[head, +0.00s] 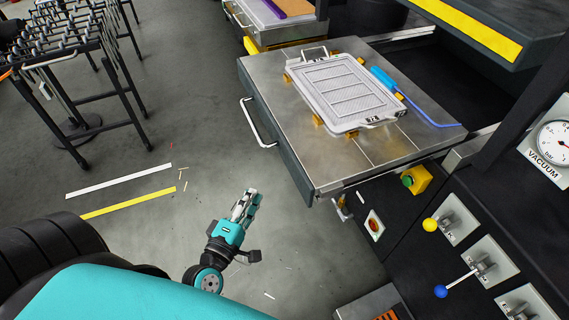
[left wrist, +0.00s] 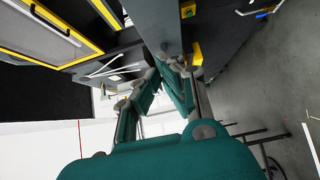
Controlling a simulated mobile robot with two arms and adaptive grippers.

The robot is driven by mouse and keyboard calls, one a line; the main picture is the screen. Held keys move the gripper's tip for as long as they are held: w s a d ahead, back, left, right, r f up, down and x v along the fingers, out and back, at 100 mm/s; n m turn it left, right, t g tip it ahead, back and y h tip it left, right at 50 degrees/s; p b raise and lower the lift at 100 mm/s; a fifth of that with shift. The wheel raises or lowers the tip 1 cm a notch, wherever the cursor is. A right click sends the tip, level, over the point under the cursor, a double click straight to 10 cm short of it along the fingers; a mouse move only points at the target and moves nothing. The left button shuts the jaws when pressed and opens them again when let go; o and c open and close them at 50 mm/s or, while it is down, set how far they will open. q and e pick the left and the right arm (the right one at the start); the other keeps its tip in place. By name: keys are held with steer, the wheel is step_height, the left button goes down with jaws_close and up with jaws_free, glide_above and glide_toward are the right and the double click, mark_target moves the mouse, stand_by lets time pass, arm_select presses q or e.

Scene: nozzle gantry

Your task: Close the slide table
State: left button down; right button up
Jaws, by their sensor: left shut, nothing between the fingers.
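The slide table (head: 268,74) is a steel-topped drawer, pulled out to the left from the dark machine in the head view. A long white handle (head: 258,122) runs along its grey front panel (head: 290,160). A pale rectangular frame (head: 345,92) with handles lies on top between yellow blocks. A blue tool (head: 383,77) with a blue cable lies beside it. My left gripper (head: 248,196) is shut and empty, over the floor below and left of the front panel, apart from the handle. My right gripper is not in view.
The machine panel at right has a green button on a yellow box (head: 416,179), an orange lamp (head: 375,226), levers with yellow (head: 430,225) and blue knobs (head: 441,291), and a vacuum gauge (head: 556,140). A roller stand (head: 85,75) is at upper left.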

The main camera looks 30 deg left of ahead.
arm_select(q)
steer(key=shift+w+d+p, duration=0.35)
steer(key=shift+w+p, duration=0.25)
steer(key=shift+w, duration=1.2)
steer(key=shift+w+d+p, duration=0.35)
steer(key=shift+w+p, duration=0.2)
steer(key=shift+w, duration=1.3)
steer(key=shift+w+d+p, duration=0.35)
steer(key=shift+w+p, duration=0.25)
steer(key=shift+w, duration=1.2)
